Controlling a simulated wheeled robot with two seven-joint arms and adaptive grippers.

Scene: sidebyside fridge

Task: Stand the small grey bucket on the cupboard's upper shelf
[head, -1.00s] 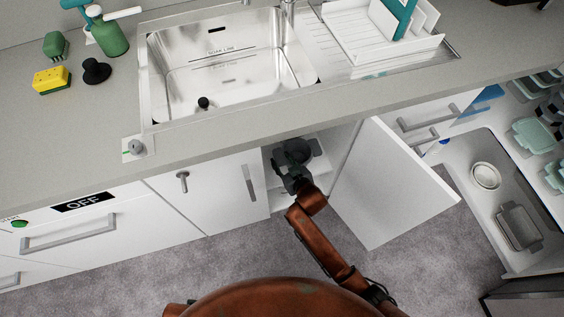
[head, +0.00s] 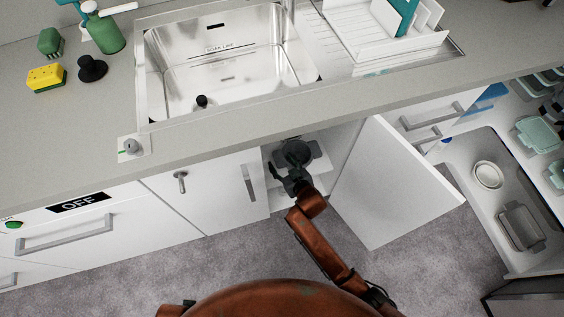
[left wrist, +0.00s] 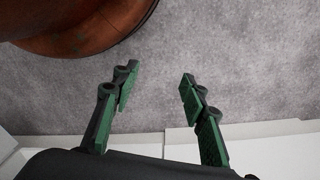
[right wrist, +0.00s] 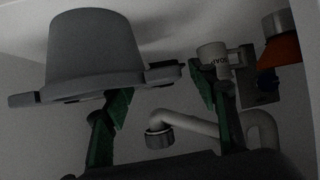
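The small grey bucket (head: 295,152) is inside the open cupboard under the sink, over the white upper shelf (head: 319,167). In the right wrist view, which looks upside down, the bucket (right wrist: 95,48) appears upright with its base against the pale shelf surface (right wrist: 165,18). My right gripper (head: 288,181) is just in front of it. Its fingers (right wrist: 160,92) are spread, with the tab on the bucket's rim between or just beyond them; contact is unclear. My left gripper (left wrist: 155,92) is open and empty above the grey floor.
The cupboard door (head: 395,190) stands open to the right of my right arm. A pale pipe (right wrist: 195,125) and an orange item (right wrist: 280,50) are inside the cupboard. The counter edge overhangs it. An open drawer (head: 518,228) lies farther right.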

